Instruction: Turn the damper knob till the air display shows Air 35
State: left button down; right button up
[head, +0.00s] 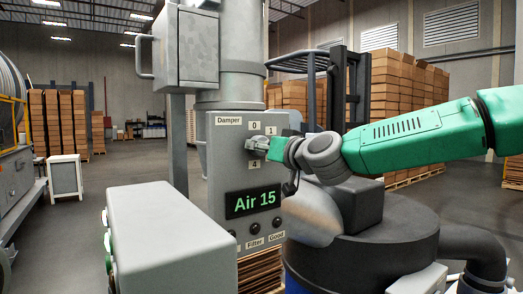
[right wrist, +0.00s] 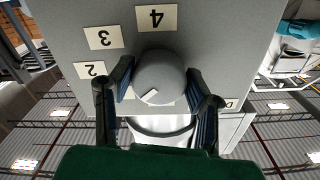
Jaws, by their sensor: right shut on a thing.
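The grey damper knob (head: 257,143) sits on the upper part of the grey panel, among number plates. The air display (head: 253,203) below it reads Air 15 in green. My right gripper (head: 268,145) reaches in from the right and is shut on the knob. In the right wrist view the round knob (right wrist: 160,72) lies between the two fingers (right wrist: 160,95), one on each side. A short white mark shows on its lower face, on the side away from plate 4. My left gripper is not in view.
Plates 2, 3 and 4 (right wrist: 157,18) appear upside down in the right wrist view. Black buttons labelled Filter and Good (head: 276,236) sit below the display. A pale grey box (head: 165,240) stands at front left. A dark drum-like body (head: 370,245) lies below my right arm.

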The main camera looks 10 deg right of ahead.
jog(key=m, duration=0.2)
jog(key=m+b, duration=0.1)
jog(key=shift+w+d+r+m+b, duration=0.1)
jog(key=shift+d+r+m+b, duration=0.1)
jog(key=shift+r+m+b, duration=0.15)
jog(key=m+b, duration=0.1)
jog(key=m, duration=0.3)
jog(key=shift+m, duration=0.35)
jog(key=o, duration=1.2)
jog(key=shift+c, duration=0.2)
jog(key=shift+w+f, duration=0.2)
jog(key=v, duration=1.2)
jog(key=shift+f, duration=0.25)
